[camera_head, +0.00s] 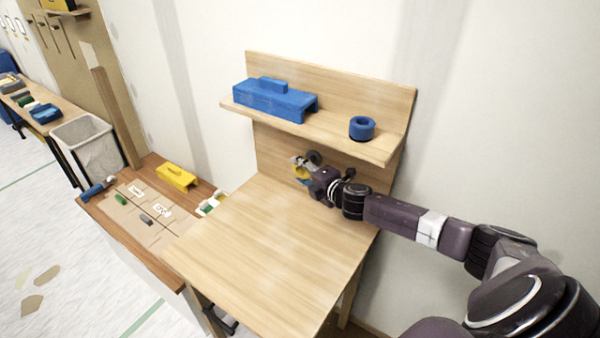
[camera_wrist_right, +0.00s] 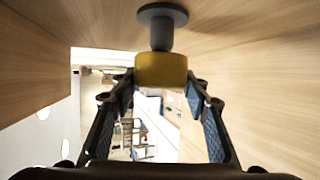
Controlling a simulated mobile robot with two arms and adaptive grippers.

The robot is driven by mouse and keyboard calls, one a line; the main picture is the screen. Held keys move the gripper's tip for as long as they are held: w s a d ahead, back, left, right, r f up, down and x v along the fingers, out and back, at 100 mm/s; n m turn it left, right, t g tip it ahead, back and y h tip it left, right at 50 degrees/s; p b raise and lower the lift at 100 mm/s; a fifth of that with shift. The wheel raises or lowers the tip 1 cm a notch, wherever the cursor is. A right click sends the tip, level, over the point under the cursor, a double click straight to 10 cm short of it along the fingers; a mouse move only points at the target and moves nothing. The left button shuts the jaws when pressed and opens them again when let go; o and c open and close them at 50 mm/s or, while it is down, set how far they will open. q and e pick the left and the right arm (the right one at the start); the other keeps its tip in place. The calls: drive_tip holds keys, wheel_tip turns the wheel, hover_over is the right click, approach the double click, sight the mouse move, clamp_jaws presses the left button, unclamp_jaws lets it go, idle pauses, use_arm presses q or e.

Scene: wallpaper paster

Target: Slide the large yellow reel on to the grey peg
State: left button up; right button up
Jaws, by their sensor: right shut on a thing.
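The large yellow reel (camera_wrist_right: 161,69) is between the fingertips of my right gripper (camera_wrist_right: 160,92) in the right wrist view. In the head view, the reel is a small yellow patch (camera_head: 301,172), partly hidden by my right gripper (camera_head: 303,168), which is shut on it below the shelf. The grey peg (camera_wrist_right: 160,36), with a wide round flange, meets the reel's edge in the wrist view. In the head view the peg (camera_head: 314,157) shows just beyond the fingers. I cannot tell whether its tip is inside the reel's hole. My left gripper is not in view.
A wooden shelf (camera_head: 385,150) overhangs my right gripper, with a blue dispenser (camera_head: 270,98) and a blue reel (camera_head: 361,128) on it. The bench top (camera_head: 250,235) below is clear. A lower table at left holds a yellow dispenser (camera_head: 176,177) and small parts.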

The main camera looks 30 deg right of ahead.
drive_tip(key=shift+w+d, duration=0.25)
drive_tip(key=shift+d, duration=0.25)
drive_tip(key=shift+w+d, duration=0.1)
drive_tip(key=shift+d, duration=0.2)
drive_tip(key=shift+w+d+r, duration=0.1)
drive_tip(key=shift+w+d, duration=0.15)
drive_tip(key=shift+d, duration=0.35)
drive_tip(key=shift+w+d, duration=0.2)
drive_tip(key=shift+d, duration=0.35)
drive_tip(key=o, duration=1.2)
drive_tip(key=shift+o, duration=0.7)
drive_tip(key=shift+o, duration=1.4)
drive_tip(key=shift+a, duration=0.1)
drive_tip(key=s+a+p, duration=0.1)
drive_tip(key=s+a, duration=0.1)
drive_tip(key=a, duration=0.4)
drive_tip(key=shift+s+a+p, duration=0.15)
drive_tip(key=shift+s+p, duration=0.15)
drive_tip(key=shift+s, duration=0.05)
